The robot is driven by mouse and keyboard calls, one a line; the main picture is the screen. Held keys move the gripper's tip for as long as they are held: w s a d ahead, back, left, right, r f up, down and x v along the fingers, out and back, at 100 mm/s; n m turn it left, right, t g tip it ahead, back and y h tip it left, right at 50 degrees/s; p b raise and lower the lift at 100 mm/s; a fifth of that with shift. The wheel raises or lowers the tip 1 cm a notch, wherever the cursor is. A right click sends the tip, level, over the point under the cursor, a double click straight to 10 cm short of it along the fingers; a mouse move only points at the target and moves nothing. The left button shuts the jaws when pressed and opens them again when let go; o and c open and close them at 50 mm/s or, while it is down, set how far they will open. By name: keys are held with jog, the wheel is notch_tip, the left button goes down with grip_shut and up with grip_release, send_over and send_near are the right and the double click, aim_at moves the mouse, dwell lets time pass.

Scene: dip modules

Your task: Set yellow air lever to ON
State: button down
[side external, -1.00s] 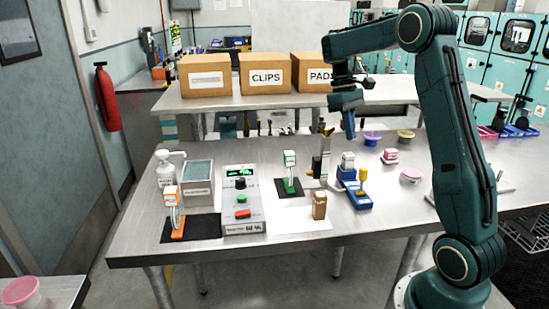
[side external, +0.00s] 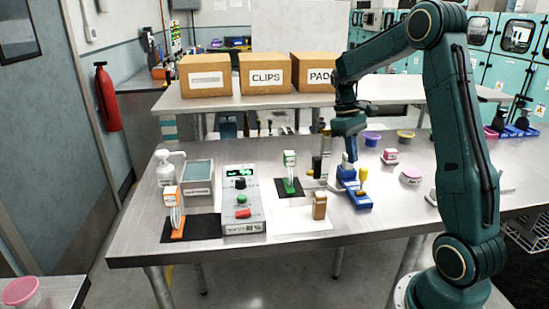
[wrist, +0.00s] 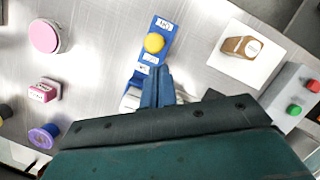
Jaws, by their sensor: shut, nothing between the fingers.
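The yellow air lever (side external: 363,174) has a round yellow knob and stands on a blue base (side external: 357,199) right of the table's middle. In the wrist view the yellow knob (wrist: 154,42) sits between small white labels on the blue base (wrist: 167,30); the lettering is too small to read surely. My gripper (side external: 350,158) is shut and empty, pointing down over the back part of the blue base, behind and left of the knob. In the wrist view its blue fingertips (wrist: 156,70) are close to the knob, with a small gap in the picture. The gripper partly hides a white part on the base.
A grey control box (side external: 243,200) with green and red buttons and a green stand (side external: 290,175) are farther left. Pink (side external: 411,176) and purple (side external: 372,138) lidded cups stand to the right and behind.

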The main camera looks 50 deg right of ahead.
aim_at(363, 176)
jog(key=shift+x, duration=1.35)
jog(key=shift+s+a+r+t+h, duration=0.2)
jog(key=shift+s+a+t+h, duration=0.3)
jog(key=shift+h, duration=0.1)
jog(key=shift+s+a+r+t+h, duration=0.1)
jog(key=shift+s+a+t+h, duration=0.3)
jog(key=shift+t+h, duration=0.15)
jog(key=shift+s+a, duration=0.6)
jog(key=shift+s+a+r, duration=0.2)
jog(key=shift+s+a, duration=0.15)
jog(key=shift+s, duration=0.05)
jog(key=shift+s, duration=0.1)
jog(key=shift+a+r, duration=0.1)
